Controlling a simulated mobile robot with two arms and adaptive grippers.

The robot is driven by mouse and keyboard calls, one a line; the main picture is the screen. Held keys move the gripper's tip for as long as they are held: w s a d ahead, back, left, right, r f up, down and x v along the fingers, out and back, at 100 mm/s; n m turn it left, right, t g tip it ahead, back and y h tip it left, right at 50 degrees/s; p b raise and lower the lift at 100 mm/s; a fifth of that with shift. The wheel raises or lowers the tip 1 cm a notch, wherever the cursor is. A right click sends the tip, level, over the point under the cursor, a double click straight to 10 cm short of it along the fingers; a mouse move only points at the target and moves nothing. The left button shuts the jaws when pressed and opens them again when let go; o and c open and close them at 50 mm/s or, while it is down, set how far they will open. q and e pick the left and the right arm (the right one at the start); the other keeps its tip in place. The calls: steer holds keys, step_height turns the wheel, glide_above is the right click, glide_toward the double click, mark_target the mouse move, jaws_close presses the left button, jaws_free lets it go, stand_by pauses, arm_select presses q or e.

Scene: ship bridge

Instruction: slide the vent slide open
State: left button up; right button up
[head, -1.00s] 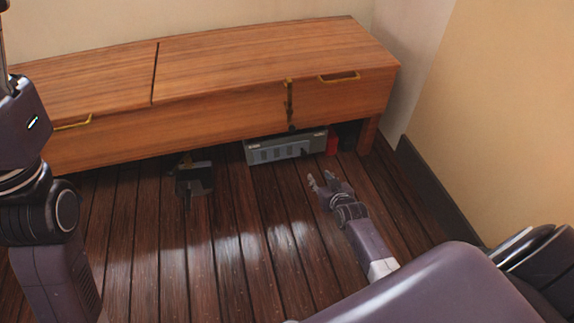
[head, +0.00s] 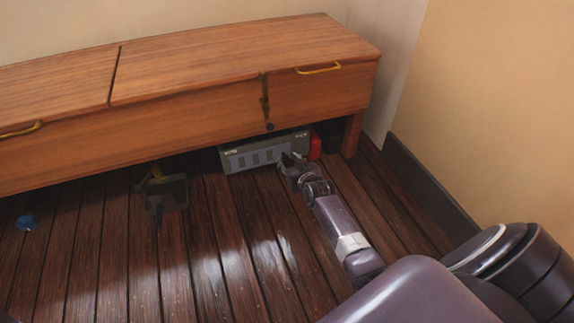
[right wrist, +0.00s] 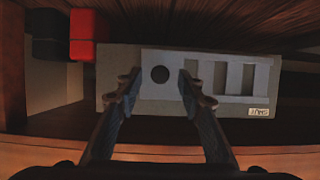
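The vent box (head: 240,160) is a grey metal box with a row of slots, low on the floor under the wooden bench. In the right wrist view, its lighter slide plate (right wrist: 180,57) has a dark round spot (right wrist: 160,74) at one end, beside the slots (right wrist: 232,78). A small label (right wrist: 258,112), upside down, seems to read SHUT. My right gripper (head: 287,160) is at the right part of the box front. In the wrist view its fingers (right wrist: 160,88) are apart, one on each side of the spot. I cannot tell whether they touch the plate. My left gripper is out of view.
The wooden bench (head: 190,120) overhangs the box. A red box (head: 315,145) and a black one (right wrist: 48,28) stand beside the vent box. A dark pan-like object (head: 165,193) and a blue item (head: 27,222) lie on the floor. A wall closes the right side.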

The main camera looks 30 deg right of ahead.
steer(key=shift+w+d+f, duration=0.1)
steer(key=shift+w+f, duration=0.1)
steer(key=shift+w, duration=0.3)
jaws_close()
